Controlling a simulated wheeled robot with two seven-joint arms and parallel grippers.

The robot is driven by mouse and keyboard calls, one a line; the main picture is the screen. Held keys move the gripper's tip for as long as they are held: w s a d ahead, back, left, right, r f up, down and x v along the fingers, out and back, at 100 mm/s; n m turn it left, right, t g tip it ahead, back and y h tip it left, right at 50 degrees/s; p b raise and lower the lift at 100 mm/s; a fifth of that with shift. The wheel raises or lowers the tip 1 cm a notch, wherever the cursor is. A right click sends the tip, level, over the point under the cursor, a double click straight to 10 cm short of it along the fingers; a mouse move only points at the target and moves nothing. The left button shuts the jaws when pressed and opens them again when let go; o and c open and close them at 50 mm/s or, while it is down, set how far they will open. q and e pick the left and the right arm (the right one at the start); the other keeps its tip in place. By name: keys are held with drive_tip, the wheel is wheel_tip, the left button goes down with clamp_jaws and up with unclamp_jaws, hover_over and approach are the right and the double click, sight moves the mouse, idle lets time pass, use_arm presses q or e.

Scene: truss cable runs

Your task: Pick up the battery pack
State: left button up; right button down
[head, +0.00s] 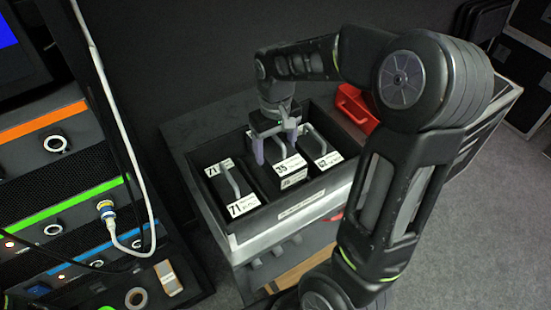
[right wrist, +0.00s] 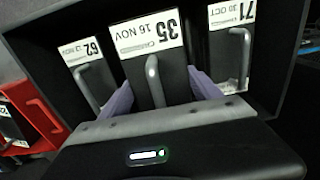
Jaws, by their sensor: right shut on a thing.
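Several dark battery packs with grey handles and white number labels are in a black open-topped case (head: 232,222). The pack labelled 35 (head: 289,168) is in the middle, and in the right wrist view (right wrist: 172,70) its label reads 35, 16 NOV. My right gripper (head: 275,148) comes down over it, its two purple fingers on either side of the pack. It is shut on this pack, and the fingers also show in the right wrist view (right wrist: 160,95). Whether the pack's base is clear of the case is hidden. My left gripper is not in view.
Packs labelled 71 (head: 240,206) and 62 (head: 328,160) flank it on the left and right. A red holder (head: 356,108) stands behind the case at right. An equipment rack (head: 60,190) with a white cable (head: 112,95) is at left. Grey floor (head: 480,220) is clear at right.

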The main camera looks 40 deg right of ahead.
sight(275, 138)
drive_tip(key=shift+r, duration=1.7)
